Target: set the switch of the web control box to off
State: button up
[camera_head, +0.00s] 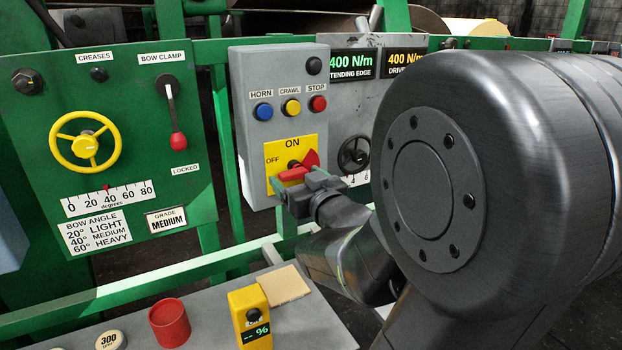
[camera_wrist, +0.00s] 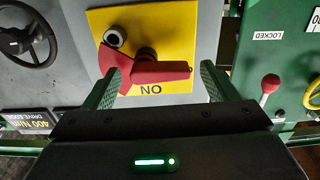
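The web control box (camera_head: 240,80) is a grey box with a yellow switch plate (camera_head: 309,143) low on its front. The plate reads ON at the top and OFF at the left. A red switch handle (camera_head: 293,174) lies across it, with a wider red part to the right of the hub. In the wrist view, which is upside down, the handle (camera_wrist: 160,74) lies roughly crosswise between the two fingers of my gripper (camera_wrist: 160,80). The fingers are apart, close to the handle. I cannot tell whether they touch it. The handle's exact setting is partly hidden by my gripper.
Horn, crawl and stop buttons (camera_head: 290,107) sit above the plate. A black handwheel (camera_head: 354,154) is to the right. A green panel with a yellow wheel (camera_head: 85,146) and a red-tipped clamp lever (camera_head: 178,140) stands left. A green rail (camera_head: 150,280) runs below.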

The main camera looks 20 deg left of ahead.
jog(key=shift+d, duration=0.1)
jog(key=p+v, duration=0.1)
jog(key=v, duration=1.2)
jog(key=shift+s+d, duration=0.15)
jog(key=shift+s, duration=0.15)
jog(key=shift+w, duration=0.1)
jog(key=b+x, duration=0.1)
jog(key=x, duration=1.2)
jog(key=shift+w+a, duration=0.25)
